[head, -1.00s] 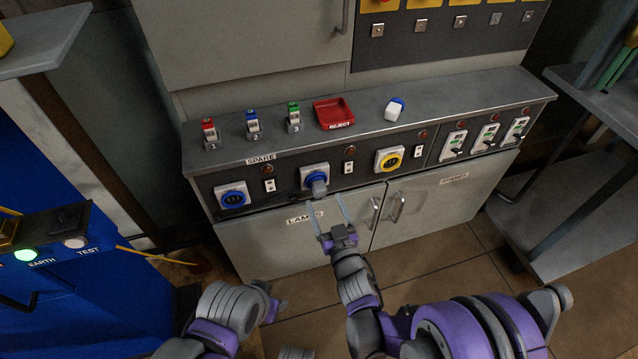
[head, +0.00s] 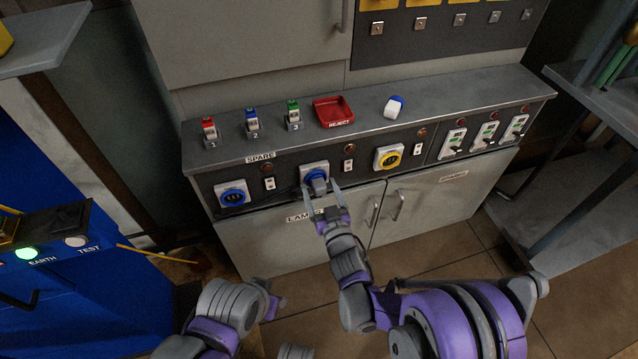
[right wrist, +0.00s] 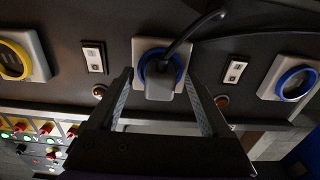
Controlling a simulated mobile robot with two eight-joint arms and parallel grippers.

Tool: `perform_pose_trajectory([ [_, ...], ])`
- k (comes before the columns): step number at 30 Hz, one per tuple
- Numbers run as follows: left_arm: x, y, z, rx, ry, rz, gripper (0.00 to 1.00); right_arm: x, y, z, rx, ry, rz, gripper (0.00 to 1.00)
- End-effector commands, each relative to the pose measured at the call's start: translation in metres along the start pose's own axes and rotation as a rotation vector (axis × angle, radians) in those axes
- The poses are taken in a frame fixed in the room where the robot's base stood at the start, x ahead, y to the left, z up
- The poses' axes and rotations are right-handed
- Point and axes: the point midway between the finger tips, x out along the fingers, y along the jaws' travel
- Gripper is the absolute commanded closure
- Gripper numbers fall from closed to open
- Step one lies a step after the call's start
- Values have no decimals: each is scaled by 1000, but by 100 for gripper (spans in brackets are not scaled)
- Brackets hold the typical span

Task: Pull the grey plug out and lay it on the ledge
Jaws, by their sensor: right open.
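The grey plug (head: 319,185) sits in the middle blue-ringed socket (head: 313,170) on the front panel, and its dark cable shows in the right wrist view, where the plug (right wrist: 160,86) lies between the two fingers. My right gripper (head: 322,190) is open, with a finger on either side of the plug; I cannot tell whether either finger touches it. The ledge (head: 365,119) is the grey top above the panel. My left arm shows at the bottom, but its gripper cannot be made out.
An empty blue socket (head: 232,194) is to the left, a yellow socket (head: 389,157) to the right. Bare ledge lies between the tray and the white-and-blue plug.

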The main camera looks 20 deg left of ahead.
Motion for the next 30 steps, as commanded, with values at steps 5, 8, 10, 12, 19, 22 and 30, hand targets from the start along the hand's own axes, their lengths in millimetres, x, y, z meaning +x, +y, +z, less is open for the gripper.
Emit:
perform_pose_trajectory([
  [5, 2, 0, 0, 0, 0, 0, 50, 0, 0, 0, 0, 0, 0, 18],
  [8, 4, 0, 1, 0, -1, 0, 50, 0, 0, 1, 0, 0, 0, 18],
  [10, 5, 0, 1, 0, -1, 0, 50, 0, 0, 1, 0, 0, 0, 18],
  [12, 5, 0, 1, 0, -1, 0, 50, 0, 0, 0, 0, 0, 0, 18],
  [19, 5, 0, 1, 0, -1, 0, 50, 0, 0, 0, 0, 0, 0, 18],
  [22, 5, 0, 1, 0, -1, 0, 50, 0, 0, 0, 0, 0, 0, 18],
  [30, 8, 0, 2, 0, -2, 0, 50, 0, 0, 1, 0, 0, 0, 18],
])
